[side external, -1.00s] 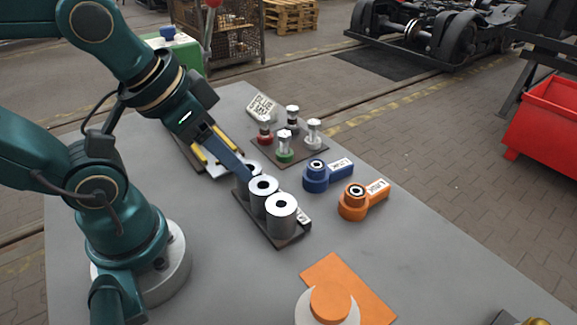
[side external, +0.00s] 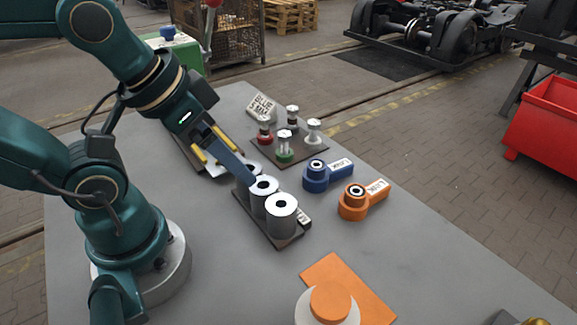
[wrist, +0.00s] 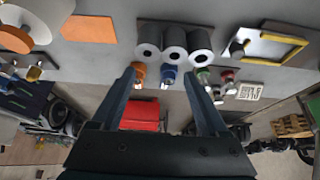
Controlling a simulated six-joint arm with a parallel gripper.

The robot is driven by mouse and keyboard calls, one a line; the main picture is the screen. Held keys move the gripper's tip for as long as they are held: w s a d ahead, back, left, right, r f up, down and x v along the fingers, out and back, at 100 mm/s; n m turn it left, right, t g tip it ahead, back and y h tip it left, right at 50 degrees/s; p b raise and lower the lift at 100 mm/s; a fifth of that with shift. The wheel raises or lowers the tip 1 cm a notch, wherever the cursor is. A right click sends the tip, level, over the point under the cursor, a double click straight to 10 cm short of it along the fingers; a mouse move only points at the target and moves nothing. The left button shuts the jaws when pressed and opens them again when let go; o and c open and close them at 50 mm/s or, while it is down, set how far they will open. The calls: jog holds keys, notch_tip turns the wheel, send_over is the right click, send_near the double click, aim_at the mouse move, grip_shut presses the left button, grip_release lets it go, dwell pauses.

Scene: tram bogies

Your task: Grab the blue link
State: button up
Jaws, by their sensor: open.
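The blue link (side external: 316,179), with a round ringed boss and a white label on its arm, lies on the grey table right of the steel cylinders.
Three steel cylinders (side external: 282,217) stand on a dark base between my gripper and the blue link. An orange link (side external: 354,205) lies close to the blue one. A plate with several coloured-base posts (side external: 285,150) is behind. An orange sheet (side external: 325,268) lies in front.

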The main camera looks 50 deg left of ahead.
jog(key=m, duration=0.2)
send_over(323, 162)
jog(key=s+d, duration=0.1)
jog(key=s, duration=0.1)
jog(key=f, duration=0.3)
jog(key=shift+w+d+f+t, duration=0.1)
jog(key=shift+w+f+t, duration=0.1)
jog(key=shift+f+t, duration=0.1)
jog(key=shift+n+g, duration=0.4)
jog(key=shift+g, duration=0.4)
jog(key=f, duration=0.3)
jog(key=a+f, duration=0.1)
jog(key=f, duration=0.2)
jog(key=shift+w+a+f, duration=0.15)
jog(key=shift+w, duration=0.05)
jog(key=shift+x, duration=2.6)
jog(key=shift+s, duration=0.1)
